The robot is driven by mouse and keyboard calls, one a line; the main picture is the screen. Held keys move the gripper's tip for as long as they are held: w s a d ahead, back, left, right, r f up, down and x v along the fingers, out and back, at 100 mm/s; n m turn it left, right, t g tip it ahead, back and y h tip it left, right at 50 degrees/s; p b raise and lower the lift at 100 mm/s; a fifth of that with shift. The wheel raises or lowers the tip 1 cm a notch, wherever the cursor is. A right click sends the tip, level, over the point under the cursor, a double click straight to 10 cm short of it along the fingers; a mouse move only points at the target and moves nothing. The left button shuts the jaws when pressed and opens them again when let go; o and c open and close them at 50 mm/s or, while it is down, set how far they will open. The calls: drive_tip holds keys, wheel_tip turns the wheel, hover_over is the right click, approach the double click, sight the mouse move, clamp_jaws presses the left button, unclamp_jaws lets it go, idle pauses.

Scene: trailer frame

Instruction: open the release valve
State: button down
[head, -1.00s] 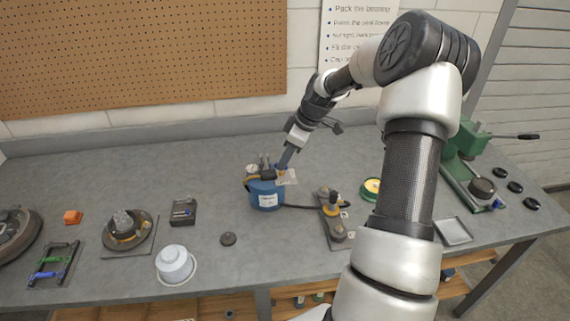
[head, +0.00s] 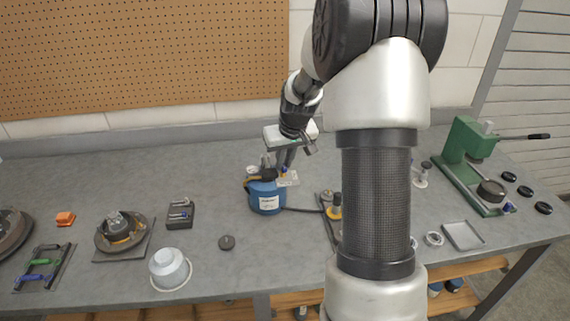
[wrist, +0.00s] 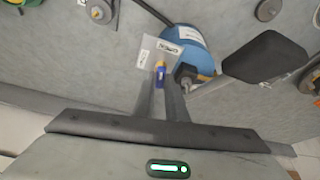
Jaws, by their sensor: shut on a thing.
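A blue tank (head: 267,206) with a white label stands on the grey bench; it also shows in the wrist view (wrist: 196,40). On its top right is a small blue-and-yellow release valve (wrist: 160,74) beside a pale tag (wrist: 160,52). My gripper (head: 285,166) reaches down onto the tank's top. In the wrist view its two fingers (wrist: 162,92) close around the valve. The fingers partly hide the valve, so its turn angle cannot be told. A dark handle (wrist: 265,58) sticks out from the tank to the right of the fingers.
A dark hose (head: 303,209) runs right from the tank to a yellow-knobbed fixture (head: 335,208), partly hidden by my arm. A green press (head: 468,150) and metal tray (head: 463,235) stand right. A white bowl (head: 169,268), hub (head: 121,232) and orange block (head: 65,218) lie left.

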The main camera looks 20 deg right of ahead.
drive_tip(key=shift+a+m+h, duration=0.15)
drive_tip(key=shift+m+h, duration=0.25)
drive_tip(key=shift+m, duration=0.6)
drive_tip(key=c, duration=1.8)
unclamp_jaws()
drive_tip(key=v, duration=1.7)
drive_tip(key=shift+r+p, duration=0.25)
drive_tip(key=shift+p, duration=0.1)
drive_tip(key=shift+a+r, duration=0.1)
